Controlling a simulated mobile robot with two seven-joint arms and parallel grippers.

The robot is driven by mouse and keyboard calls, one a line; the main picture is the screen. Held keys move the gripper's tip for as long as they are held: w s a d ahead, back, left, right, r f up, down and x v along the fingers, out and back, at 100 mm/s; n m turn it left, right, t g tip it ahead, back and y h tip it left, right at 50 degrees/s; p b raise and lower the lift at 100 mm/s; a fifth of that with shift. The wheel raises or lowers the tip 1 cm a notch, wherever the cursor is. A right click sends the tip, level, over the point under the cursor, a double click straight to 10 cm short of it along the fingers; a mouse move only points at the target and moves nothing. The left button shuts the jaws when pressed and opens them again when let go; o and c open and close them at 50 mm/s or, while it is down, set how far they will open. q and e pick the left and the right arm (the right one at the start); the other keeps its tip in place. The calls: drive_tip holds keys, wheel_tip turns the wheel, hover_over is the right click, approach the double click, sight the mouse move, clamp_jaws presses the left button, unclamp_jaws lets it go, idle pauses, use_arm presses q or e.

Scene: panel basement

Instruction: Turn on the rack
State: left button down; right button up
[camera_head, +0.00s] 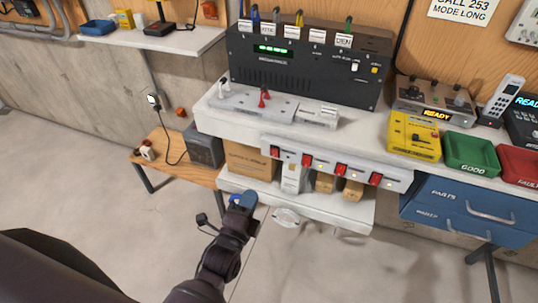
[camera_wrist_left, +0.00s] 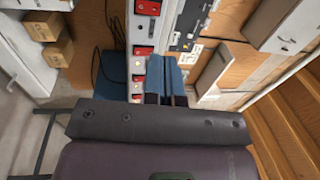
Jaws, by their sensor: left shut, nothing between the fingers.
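A black rack unit (camera_head: 300,65) with a lit green display, labels along its top and a small white switch at its right stands at the back of the white bench. A white strip (camera_head: 323,166) with several red switches runs along the bench front. The strip also shows in the left wrist view (camera_wrist_left: 140,49), running down towards the fingers. My left gripper (camera_head: 241,198) is in front of and below the strip's left end. Its blue fingertips (camera_wrist_left: 166,75) are shut with nothing between them, close beside the strip; contact cannot be told. My right gripper is not in view.
A grey panel with a red lever (camera_head: 262,98) lies before the rack. A yellow meter (camera_head: 412,138), green tray (camera_head: 470,153) and red tray (camera_head: 520,164) stand at right. Cardboard boxes (camera_head: 248,160) sit under the bench. A low wooden table (camera_head: 170,160) is at left. Floor in front is clear.

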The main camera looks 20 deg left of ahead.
sight(273, 145)
use_arm(q)
drive_tip(key=w, duration=0.4)
drive_tip(key=w+r, duration=0.1)
drive_tip(key=w, duration=0.3)
drive_tip(key=w+r, duration=0.1)
drive_tip(key=w, duration=0.4)
drive_tip(key=shift+d, duration=0.25)
drive_tip(key=shift+w, duration=0.35)
